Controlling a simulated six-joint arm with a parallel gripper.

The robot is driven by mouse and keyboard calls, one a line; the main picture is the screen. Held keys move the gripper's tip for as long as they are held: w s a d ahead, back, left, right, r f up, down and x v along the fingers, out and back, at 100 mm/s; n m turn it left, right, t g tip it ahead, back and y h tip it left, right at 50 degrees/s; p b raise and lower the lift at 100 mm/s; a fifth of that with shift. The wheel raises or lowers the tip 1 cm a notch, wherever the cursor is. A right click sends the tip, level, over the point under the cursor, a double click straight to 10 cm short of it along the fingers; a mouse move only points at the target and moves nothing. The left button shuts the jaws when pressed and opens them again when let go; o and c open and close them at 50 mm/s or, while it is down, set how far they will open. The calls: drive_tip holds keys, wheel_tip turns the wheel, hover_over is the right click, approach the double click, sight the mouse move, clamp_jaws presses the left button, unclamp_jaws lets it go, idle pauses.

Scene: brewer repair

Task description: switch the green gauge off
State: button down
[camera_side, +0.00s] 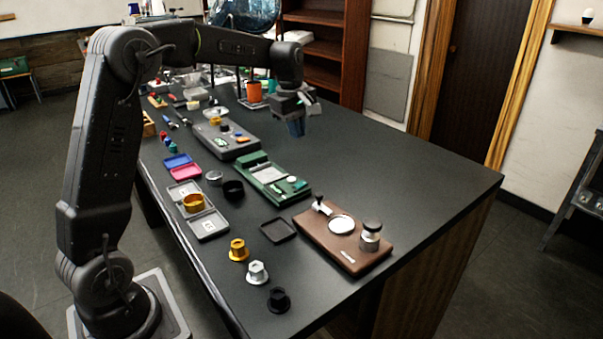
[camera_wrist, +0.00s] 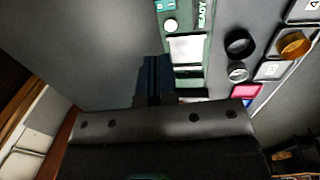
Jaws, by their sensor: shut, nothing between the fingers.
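The green gauge (camera_side: 262,172) lies on the dark table, a long flat green body with pale panels and a small round white part near its right end. In the wrist view the gauge (camera_wrist: 207,62) shows at top centre, with a pale panel, a white round button and the word READY. Its switch position cannot be made out. My gripper (camera_side: 297,129) hangs above the table, behind and to the right of the gauge, apart from it. In the wrist view my gripper (camera_wrist: 154,62) is shut and empty, its fingers covering part of the view beside the gauge's left edge.
A brown box (camera_side: 318,238) with a white dial and a metal knob stands in front of the gauge. A grey device (camera_side: 240,146) stands behind it. A black ring (camera_side: 233,189) and grey trays (camera_side: 207,226) lie to its left. The table's right part is clear.

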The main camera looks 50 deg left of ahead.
sight(298, 185)
drive_tip(key=f, duration=0.4)
drive_tip(key=w+f, duration=0.1)
drive_tip(key=f, duration=0.8)
drive_tip(key=shift+w+f, duration=0.3)
drive_tip(key=shift+w, duration=0.05)
drive_tip(key=shift+w+f, duration=0.1)
drive_tip(key=shift+f, duration=0.5)
drive_tip(key=shift+s, duration=0.9)
drive_tip(key=shift+r, duration=0.2)
